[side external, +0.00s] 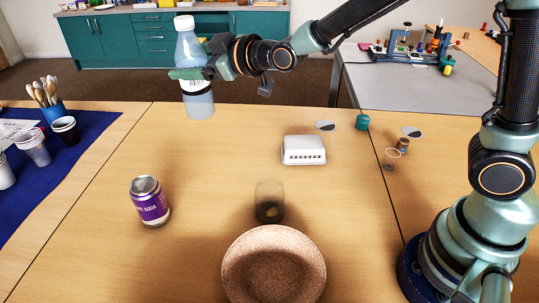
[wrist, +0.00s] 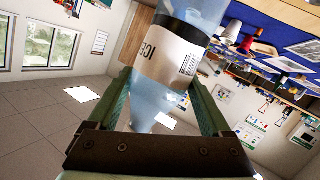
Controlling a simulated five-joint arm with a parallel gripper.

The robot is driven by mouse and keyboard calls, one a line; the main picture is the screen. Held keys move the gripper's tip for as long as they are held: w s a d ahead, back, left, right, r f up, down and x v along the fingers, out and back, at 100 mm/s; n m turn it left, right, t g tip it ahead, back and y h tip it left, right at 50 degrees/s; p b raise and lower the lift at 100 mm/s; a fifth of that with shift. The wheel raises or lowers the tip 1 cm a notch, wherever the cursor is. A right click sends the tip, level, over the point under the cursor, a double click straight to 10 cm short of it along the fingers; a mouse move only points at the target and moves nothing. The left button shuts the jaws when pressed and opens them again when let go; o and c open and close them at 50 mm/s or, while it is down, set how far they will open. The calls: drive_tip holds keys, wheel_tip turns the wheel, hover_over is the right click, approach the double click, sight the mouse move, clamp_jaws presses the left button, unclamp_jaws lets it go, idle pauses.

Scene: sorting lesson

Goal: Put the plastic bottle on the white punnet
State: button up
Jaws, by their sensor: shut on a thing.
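The plastic bottle (side external: 199,103) is clear with a white cap and a white label. It is upright in the air above the back of the table. My gripper (side external: 186,74) is shut around its middle, and the label is partly hidden by the jaws. In the wrist view the bottle (wrist: 178,55) sits between the two green fingers of my gripper (wrist: 160,100). The white punnet (side external: 304,150) stands on the table, to the right of the bottle and lower. Nothing shows on top of it.
A purple soda can (side external: 150,201), a clear glass (side external: 269,203) and a brown bowl (side external: 273,268) stand in front of the punnet. A blue cloth (side external: 88,143) with cups lies at left.

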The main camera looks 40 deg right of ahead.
drive_tip(key=shift+f, duration=0.1)
wheel_tip(320, 180, down, 19)
drive_tip(key=shift+f, duration=0.2)
idle(0.6)
drive_tip(key=shift+f, duration=0.1)
drive_tip(key=o, duration=1.1)
drive_tip(key=shift+f, duration=0.1)
drive_tip(key=s+d+r+m+g+h, duration=0.1)
drive_tip(key=s+d+r+m+g, duration=0.1)
drive_tip(key=s+d+r, duration=0.3)
drive_tip(key=s+d+r+m+g+h, duration=0.2)
drive_tip(key=s+d, duration=0.5)
drive_tip(key=s, duration=0.4)
drive_tip(key=s+d+r+m+g+h, duration=0.2)
drive_tip(key=s+d+r+m+g, duration=0.2)
drive_tip(key=s+r, duration=0.4)
drive_tip(key=shift+s+d+r+g, duration=0.4)
drive_tip(key=shift+s+d+g, duration=0.1)
drive_tip(key=shift+d, duration=0.75)
